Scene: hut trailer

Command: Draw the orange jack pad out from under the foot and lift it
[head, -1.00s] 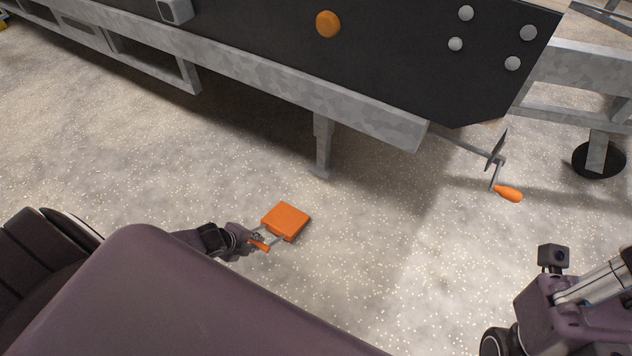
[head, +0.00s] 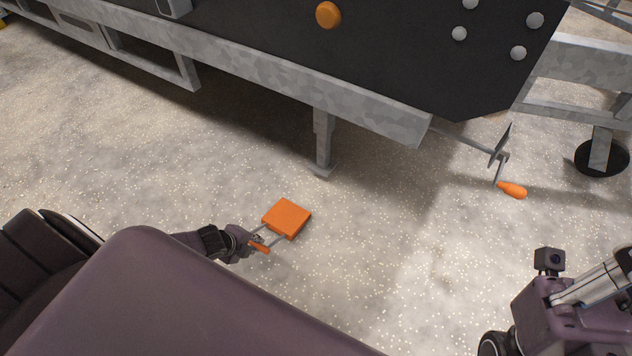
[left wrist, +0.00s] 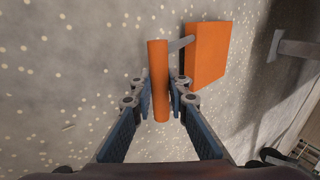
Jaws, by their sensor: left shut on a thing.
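The orange jack pad (head: 287,218) is a square block with an orange handle bar (head: 259,247) on grey rods. It is clear of the foot (head: 322,171), which stands beyond it at the bottom of the grey leg. My left gripper (head: 254,240) is shut on the handle. In the left wrist view the handle (left wrist: 158,75) stands between the fingers (left wrist: 160,103), with the pad (left wrist: 206,55) beyond it. Whether the pad touches the ground is hard to tell. My right gripper is not in view; part of my right arm shows at the lower right.
The trailer's grey frame rail (head: 270,82) and dark wall (head: 400,45) run across the top. A crank with an orange grip (head: 512,190) sticks out at the right. A round black base (head: 601,157) stands farther right. Speckled ground (head: 390,235) around the pad is open.

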